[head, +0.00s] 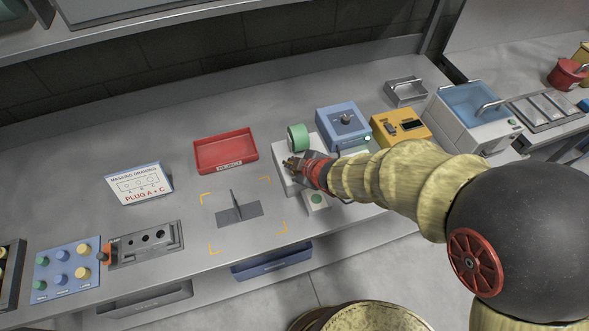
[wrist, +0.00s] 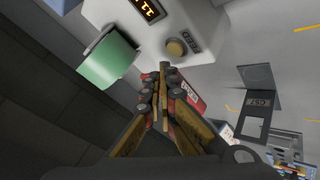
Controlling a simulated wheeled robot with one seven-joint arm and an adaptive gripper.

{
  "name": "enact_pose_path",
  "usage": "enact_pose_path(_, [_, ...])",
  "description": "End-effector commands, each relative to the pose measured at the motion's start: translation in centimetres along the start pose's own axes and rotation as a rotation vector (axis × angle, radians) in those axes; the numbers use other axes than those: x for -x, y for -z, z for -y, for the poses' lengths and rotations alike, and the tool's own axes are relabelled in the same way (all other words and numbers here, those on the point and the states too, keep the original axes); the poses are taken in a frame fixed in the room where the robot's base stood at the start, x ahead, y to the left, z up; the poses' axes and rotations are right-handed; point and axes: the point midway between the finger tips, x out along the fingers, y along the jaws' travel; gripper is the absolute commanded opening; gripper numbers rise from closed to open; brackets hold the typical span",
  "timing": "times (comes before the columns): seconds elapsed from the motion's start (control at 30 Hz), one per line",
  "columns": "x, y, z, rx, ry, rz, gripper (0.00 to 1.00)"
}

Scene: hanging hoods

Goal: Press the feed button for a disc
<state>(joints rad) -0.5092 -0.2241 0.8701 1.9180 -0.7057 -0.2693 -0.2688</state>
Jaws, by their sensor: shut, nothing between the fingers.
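The white dispenser (head: 283,180) with a green roll (head: 298,137) stands mid-bench in the head view, partly hidden by my arm. In the wrist view, the dispenser's white face (wrist: 205,22) carries a lit display (wrist: 150,8) and a round tan button (wrist: 176,48). The green roll (wrist: 110,57) shows to its left. My gripper (wrist: 163,72) is shut and empty, its tips just below the button in the picture. I cannot tell whether they touch it. In the head view my gripper (head: 291,164) is over the dispenser. A small box with a green button (head: 316,199) sits in front.
A red tray (head: 225,168) lies to the left. A blue box (head: 342,119) and a yellow unit (head: 402,127) stand to the right, close to my arm. A dark upright plate (head: 238,207) stands on a marked area in front. The bench's back strip is mostly clear.

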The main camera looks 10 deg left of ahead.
Motion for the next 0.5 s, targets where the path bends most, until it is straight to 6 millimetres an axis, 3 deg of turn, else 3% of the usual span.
enact_pose_path(0.5, [3.0, 2.2, -2.2, 0.0, 0.0, 0.0, 0.0])
